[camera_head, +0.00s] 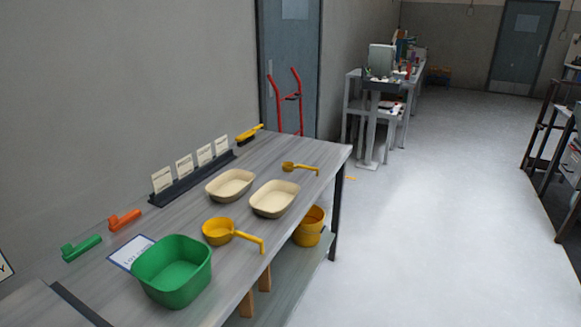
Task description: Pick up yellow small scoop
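The yellow small scoop (299,168) lies on the far part of the grey table, near its right edge. Its bowl is to the left and its handle runs right, towards the edge. A larger yellow scoop (219,231) lies nearer on the same table, its handle reaching the right edge. Neither of my grippers shows in the head view.
The long table (182,223) holds two beige trays (275,199), a green tub (172,271), a yellow brush (250,134), a rack of cards (194,178) and orange and green tools along the wall. Yellow buckets (309,227) stand below. The floor (430,220) to the right is clear.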

